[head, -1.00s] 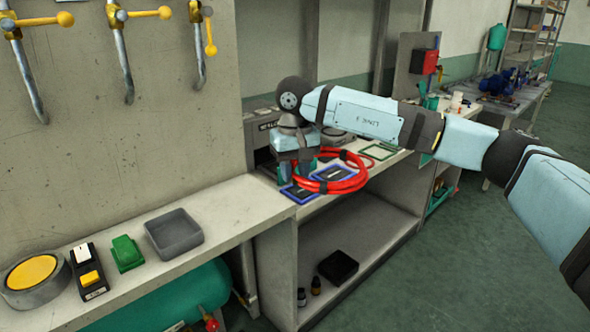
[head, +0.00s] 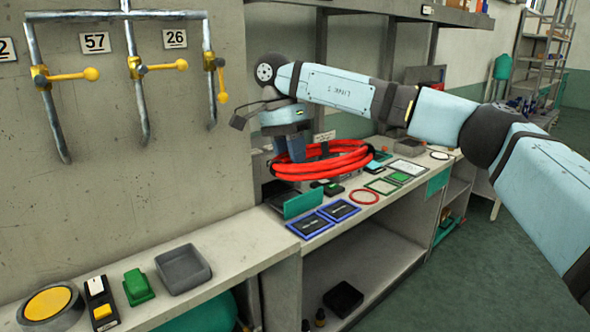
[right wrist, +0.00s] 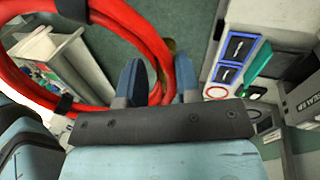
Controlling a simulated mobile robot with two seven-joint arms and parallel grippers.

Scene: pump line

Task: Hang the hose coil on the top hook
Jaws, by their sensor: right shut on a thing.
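The red hose coil (head: 322,161) hangs from my right gripper (head: 289,160) above the bench in the head view. In the right wrist view the fingers of the right gripper (right wrist: 153,85) are shut on one side of the coil (right wrist: 60,98), and its loops spread out to the left. Dark ties bind the coil. No hook can be made out in either view. The left gripper is not in view.
Blue-framed panels (head: 310,224) and a red ring (head: 364,197) lie on the bench below the coil. Pipes with yellow valve handles (head: 75,75) are on the wall at left. A grey tray (head: 183,269) stands on the near ledge.

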